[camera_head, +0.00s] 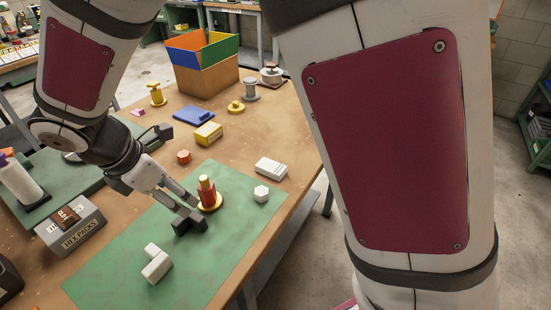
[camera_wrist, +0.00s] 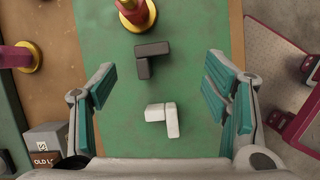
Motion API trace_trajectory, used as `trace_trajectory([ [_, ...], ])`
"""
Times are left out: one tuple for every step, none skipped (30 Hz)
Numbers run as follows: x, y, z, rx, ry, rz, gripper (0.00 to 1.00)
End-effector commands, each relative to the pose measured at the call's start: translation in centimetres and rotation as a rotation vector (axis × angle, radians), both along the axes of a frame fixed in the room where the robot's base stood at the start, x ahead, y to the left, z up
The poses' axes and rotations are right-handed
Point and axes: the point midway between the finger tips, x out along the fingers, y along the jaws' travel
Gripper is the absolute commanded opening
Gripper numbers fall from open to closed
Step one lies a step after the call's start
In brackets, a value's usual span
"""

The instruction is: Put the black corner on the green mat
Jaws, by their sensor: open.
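The black corner (camera_head: 188,222) is a dark L-shaped piece lying flat on the green mat (camera_head: 215,255). In the wrist view the black corner (camera_wrist: 152,52) lies ahead of the fingers, near the middle line, with bare mat around it. My gripper (camera_head: 184,204) is low over the mat, close to the black corner in the head view. In the wrist view my gripper (camera_wrist: 160,90) has its teal-padded fingers wide apart with nothing between the pads. Whether a fingertip touches the corner cannot be told.
A white corner (camera_head: 157,263) lies on the mat nearby. A red-and-yellow peg on a yellow base (camera_head: 208,192) stands just beyond the black corner. A white hex piece (camera_head: 261,194) is to the right. A grey "HEX PACKS" box (camera_head: 72,226) stands left of the mat.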

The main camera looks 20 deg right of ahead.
Motion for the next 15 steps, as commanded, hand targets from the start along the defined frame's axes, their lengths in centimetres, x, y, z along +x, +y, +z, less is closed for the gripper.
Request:
trace_trajectory([
  [-0.2, -1.8, 1.6, 0.026, -0.030, -0.085, 0.69],
  [-0.5, -2.8, 2.5, 0.045, -0.046, -0.146, 0.69],
  [-1.0, -4.4, 3.7, 0.073, -0.071, -0.234, 0.69],
  [-1.5, -5.6, 4.6, 0.095, -0.089, -0.305, 0.69],
  [-2.0, -6.8, 5.5, 0.118, -0.108, -0.376, 0.69],
  [-2.8, -8.3, 6.5, 0.148, -0.133, -0.473, 0.69],
  [-3.4, -9.4, 7.2, 0.171, -0.151, -0.544, 0.69],
  [-4.1, -10.4, 7.9, 0.196, -0.168, -0.615, 0.69],
  [-5.0, -11.7, 8.7, 0.228, -0.192, -0.708, 0.69],
  [-5.8, -12.7, 9.2, 0.253, -0.209, -0.778, 0.69],
  [-6.6, -13.5, 9.7, 0.279, -0.225, -0.849, 0.69],
  [-7.7, -14.6, 10.3, 0.312, -0.246, -0.941, 0.69],
  [-8.5, -15.5, 10.7, 0.339, -0.262, -1.011, 0.69],
  [-9.4, -16.2, 11.1, 0.365, -0.277, -1.081, 0.69],
  [-10.6, -17.0, 11.5, 0.403, -0.296, -1.173, 0.69],
])
